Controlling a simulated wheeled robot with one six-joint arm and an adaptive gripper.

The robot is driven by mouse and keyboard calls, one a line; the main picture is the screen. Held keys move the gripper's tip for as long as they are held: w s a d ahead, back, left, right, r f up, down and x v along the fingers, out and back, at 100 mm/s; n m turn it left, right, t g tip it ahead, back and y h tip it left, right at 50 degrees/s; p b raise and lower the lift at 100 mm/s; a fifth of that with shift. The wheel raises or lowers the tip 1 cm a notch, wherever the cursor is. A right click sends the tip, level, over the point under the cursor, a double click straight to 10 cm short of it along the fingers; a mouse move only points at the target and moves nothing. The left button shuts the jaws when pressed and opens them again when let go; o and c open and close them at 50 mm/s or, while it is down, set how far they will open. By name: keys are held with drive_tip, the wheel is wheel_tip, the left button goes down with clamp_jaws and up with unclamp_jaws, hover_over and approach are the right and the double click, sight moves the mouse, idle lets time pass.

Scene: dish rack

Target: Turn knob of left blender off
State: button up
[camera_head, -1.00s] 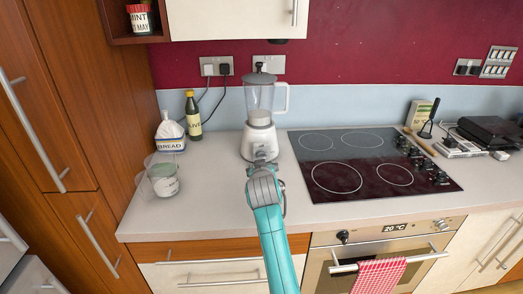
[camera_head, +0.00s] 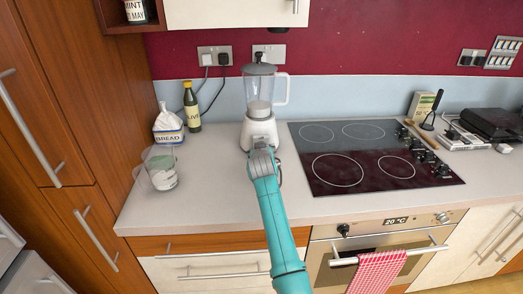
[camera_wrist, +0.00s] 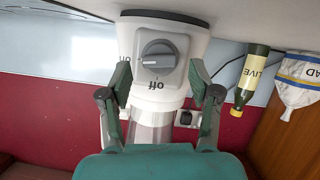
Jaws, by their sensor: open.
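A white blender (camera_head: 257,132) with a clear jug stands on the counter left of the hob. The wrist view shows its base (camera_wrist: 190,22) upside down. A round grey knob (camera_wrist: 158,53) sits on a grey panel there, its pale mark pointing left in the picture. The label "off" shows inverted below the knob, and the mark does not point at it. My gripper (camera_wrist: 161,75) is open, with one finger on each side of the knob panel; I cannot tell whether they touch it. In the head view my wrist hides the blender's lower front. Only one blender is in view.
An olive bottle (camera_head: 192,108), a bread bag (camera_head: 168,126) and a clear container (camera_head: 160,168) stand left of the blender. The black hob (camera_head: 370,160) is to its right. The counter's front left (camera_head: 205,205) is clear. Cables run to wall sockets behind.

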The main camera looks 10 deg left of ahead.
drive_tip(key=shift+w+a+f, duration=0.15)
drive_tip(key=shift+w+f, duration=0.1)
drive_tip(key=shift+w, duration=0.35)
drive_tip(key=c, duration=1.1)
drive_tip(key=shift+c, duration=0.2)
